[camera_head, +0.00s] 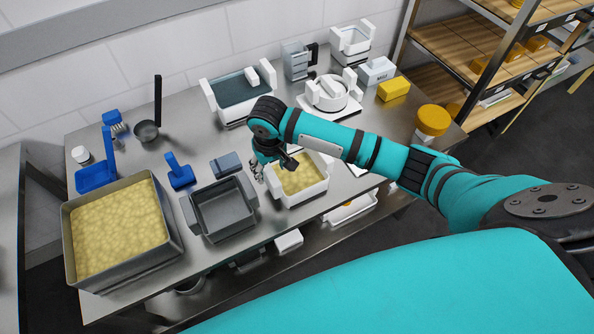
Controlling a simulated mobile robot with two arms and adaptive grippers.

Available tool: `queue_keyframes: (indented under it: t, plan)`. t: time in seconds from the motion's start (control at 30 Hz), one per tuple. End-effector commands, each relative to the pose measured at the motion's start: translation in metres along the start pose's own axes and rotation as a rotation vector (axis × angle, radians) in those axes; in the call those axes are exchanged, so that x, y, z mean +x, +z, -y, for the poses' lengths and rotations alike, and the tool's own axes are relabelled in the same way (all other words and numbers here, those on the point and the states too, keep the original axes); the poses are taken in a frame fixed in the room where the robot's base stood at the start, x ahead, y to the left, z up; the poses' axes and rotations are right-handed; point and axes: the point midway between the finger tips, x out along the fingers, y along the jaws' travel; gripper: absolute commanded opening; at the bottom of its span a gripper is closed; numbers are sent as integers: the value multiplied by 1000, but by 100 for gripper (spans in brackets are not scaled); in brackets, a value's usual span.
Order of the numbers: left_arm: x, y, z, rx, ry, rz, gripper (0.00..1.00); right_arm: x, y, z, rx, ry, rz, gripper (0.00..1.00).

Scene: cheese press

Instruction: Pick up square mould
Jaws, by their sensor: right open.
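A white square mould (298,200) with side grips stands near the front edge of the steel table, filled with yellow curd (298,175). My right gripper (274,171) is open at its left rim, its fingers pointing down. The arm above hides part of the mould's back side, and I cannot tell whether the fingers touch it. Another white, square-looking mould (350,42) with grips stands at the back right. My left gripper is not in view.
A grey empty bin (222,210) stands close left of the curd-filled mould. A large steel tray of curd (125,270) is at far left. Blue scoops (180,172), a white-handled tub (240,95) and a round white mould (329,94) stand behind. A wooden shelf (460,45) is right.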

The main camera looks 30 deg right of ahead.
Motion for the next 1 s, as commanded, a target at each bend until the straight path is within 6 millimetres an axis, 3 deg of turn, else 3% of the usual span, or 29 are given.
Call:
queue_keyframes:
  t: [0.23, 0.5, 0.8, 1.0]
  plan:
    - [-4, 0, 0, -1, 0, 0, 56, 18, 2, 0, 0, 1, 3, 54]
    - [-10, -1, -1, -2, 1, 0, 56, 56, 4, 0, 0, 1, 1, 54]
    - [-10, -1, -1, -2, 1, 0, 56, 62, 3, 0, -1, 0, -1, 54]
    - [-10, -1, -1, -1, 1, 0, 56, 61, 3, 0, -1, 0, -1, 28]
